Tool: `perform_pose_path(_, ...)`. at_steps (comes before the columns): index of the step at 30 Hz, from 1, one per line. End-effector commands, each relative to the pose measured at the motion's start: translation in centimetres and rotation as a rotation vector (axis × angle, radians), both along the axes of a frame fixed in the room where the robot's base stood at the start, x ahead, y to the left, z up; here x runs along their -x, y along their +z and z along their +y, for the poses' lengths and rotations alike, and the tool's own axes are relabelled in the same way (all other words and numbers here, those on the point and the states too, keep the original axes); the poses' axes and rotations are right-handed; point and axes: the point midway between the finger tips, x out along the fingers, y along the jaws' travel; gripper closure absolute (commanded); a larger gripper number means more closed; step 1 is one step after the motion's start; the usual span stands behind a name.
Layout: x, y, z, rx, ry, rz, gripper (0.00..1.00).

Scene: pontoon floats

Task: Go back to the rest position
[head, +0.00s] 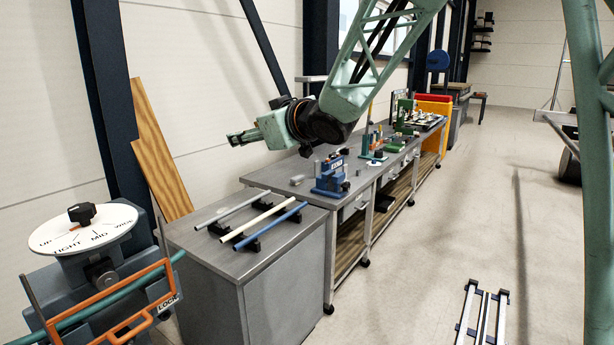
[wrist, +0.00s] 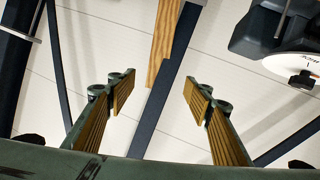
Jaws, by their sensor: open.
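My gripper (head: 236,138) is raised above the near grey bench in the head view, pointing left toward the wall. In the wrist view its two fingers (wrist: 158,100) stand wide apart with ribbed tan pads. Nothing is between them; the wall, a dark post and a wooden plank show behind the gap. My gripper touches nothing that I can see.
The near bench (head: 190,238) holds grey, cream and blue rods (head: 270,226) on black supports. A blue fixture (head: 330,175) stands behind them. A wooden plank (head: 160,160) leans at the wall. A dial device (head: 95,235) is front left. The floor (head: 440,230) is mostly clear.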

Motion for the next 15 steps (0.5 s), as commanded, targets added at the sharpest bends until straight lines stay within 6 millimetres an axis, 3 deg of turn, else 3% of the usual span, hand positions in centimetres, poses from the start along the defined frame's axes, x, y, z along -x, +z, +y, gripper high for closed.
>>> perform_pose_path(8,1.6,1.2,-7.6,0.049,-0.168,0.039,0.54)
perform_pose_path(15,4.2,1.4,-14.0,0.086,-0.301,0.092,0.54)
